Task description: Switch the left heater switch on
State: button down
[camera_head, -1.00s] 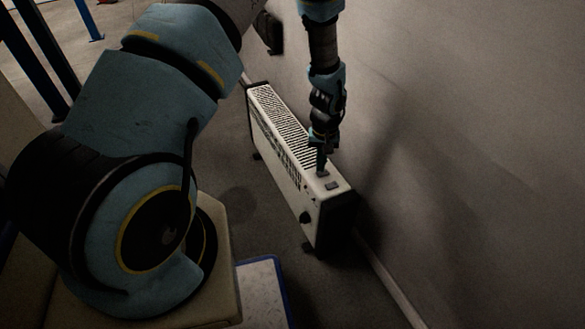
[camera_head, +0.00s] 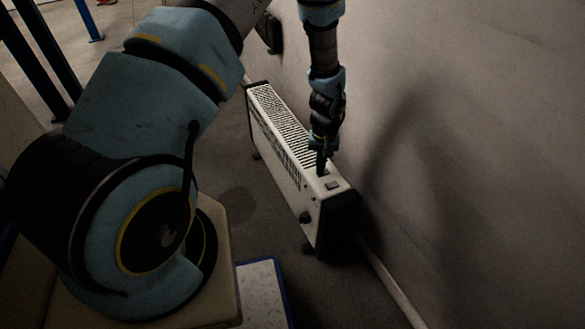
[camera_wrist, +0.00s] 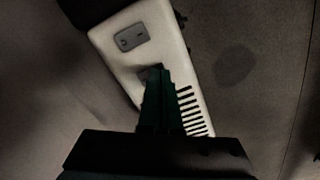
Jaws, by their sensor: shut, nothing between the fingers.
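The white heater (camera_head: 277,119) stands on the floor along the wall, with a slotted grille on top and two grey rocker switches near its close end. One switch (camera_wrist: 131,37) is in plain view in the wrist view; it also shows in the head view (camera_head: 333,185). The other switch (camera_wrist: 149,73) is partly covered by my fingertips. My gripper (camera_head: 321,171) is shut and empty, pointing down with its tips at this second switch. In the wrist view my fingers (camera_wrist: 156,72) overlap it. I cannot tell whether they press it or how it is set.
The wall (camera_head: 480,150) rises close on the right. Bare floor lies left of the heater. A blue-edged white panel (camera_head: 262,290) is at the bottom.

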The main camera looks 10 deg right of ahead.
jog(key=shift+r, duration=0.1)
notch_tip(320, 180, up, 7)
jog(key=p, duration=0.5)
dwell(0.3)
dwell(0.4)
